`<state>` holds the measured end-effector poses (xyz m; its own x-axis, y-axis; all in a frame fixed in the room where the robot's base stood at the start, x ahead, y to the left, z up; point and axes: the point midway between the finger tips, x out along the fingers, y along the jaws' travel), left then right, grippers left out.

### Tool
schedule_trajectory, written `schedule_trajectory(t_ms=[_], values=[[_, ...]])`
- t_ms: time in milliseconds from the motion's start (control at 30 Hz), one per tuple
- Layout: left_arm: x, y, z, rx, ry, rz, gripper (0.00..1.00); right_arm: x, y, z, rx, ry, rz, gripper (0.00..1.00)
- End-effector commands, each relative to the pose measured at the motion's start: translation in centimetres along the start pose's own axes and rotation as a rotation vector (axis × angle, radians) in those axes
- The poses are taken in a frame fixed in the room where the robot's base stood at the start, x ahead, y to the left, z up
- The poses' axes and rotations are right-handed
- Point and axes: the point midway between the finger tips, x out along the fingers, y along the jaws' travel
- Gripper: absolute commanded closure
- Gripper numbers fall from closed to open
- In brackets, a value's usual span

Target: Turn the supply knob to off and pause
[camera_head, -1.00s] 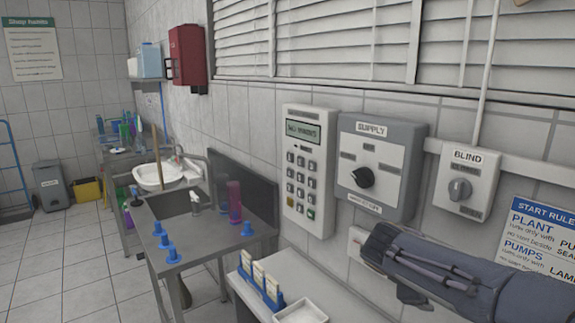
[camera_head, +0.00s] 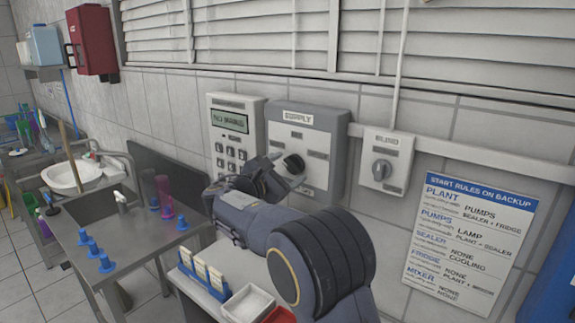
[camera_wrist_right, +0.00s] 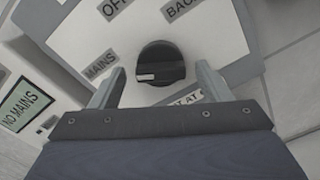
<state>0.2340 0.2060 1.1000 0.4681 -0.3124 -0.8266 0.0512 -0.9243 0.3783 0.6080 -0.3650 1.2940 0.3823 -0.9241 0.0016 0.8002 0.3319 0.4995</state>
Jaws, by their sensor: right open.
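The supply knob (camera_head: 294,163) is a round black knob on the grey-framed supply panel (camera_head: 335,118) on the wall. In the right wrist view the knob (camera_wrist_right: 161,62) has a white mark at its left, on the side of the MAINS label (camera_wrist_right: 100,64). The OFF label (camera_wrist_right: 116,7) is at upper left and a partly cut-off BACK label (camera_wrist_right: 183,8) at upper right. My right gripper (camera_wrist_right: 158,84) is open, its fingers on either side below the knob, with nothing between them. In the head view my right gripper (camera_head: 279,170) is at the panel, partly hiding its lower left. My left gripper is not in view.
A keypad unit (camera_head: 229,121) reading "NO MAINS" is left of the panel. A blind switch (camera_head: 383,171) and a rules poster (camera_head: 466,237) are to the right. Below are a blue rack (camera_head: 204,276) and a white tray (camera_head: 247,305). A metal sink stands at left.

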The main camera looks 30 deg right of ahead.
Motion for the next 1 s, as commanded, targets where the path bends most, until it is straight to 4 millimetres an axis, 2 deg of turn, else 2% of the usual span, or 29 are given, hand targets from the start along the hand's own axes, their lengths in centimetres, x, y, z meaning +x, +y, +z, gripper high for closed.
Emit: schedule_trajectory(t_ms=[100, 367, 733, 1000], values=[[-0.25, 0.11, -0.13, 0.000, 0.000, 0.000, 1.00, 0.83, -0.01, 0.02, -0.001, 0.000, -0.001, 0.29], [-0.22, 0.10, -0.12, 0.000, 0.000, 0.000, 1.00, 0.98, -0.05, -0.06, 0.000, 0.001, 0.000, 0.29], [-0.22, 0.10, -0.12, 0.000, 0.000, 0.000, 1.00, 0.97, -0.07, -0.06, 0.000, 0.002, -0.001, 0.74], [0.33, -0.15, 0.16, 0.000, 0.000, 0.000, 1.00, 0.97, -0.18, -0.24, 0.034, 0.002, -0.002, 0.74]])
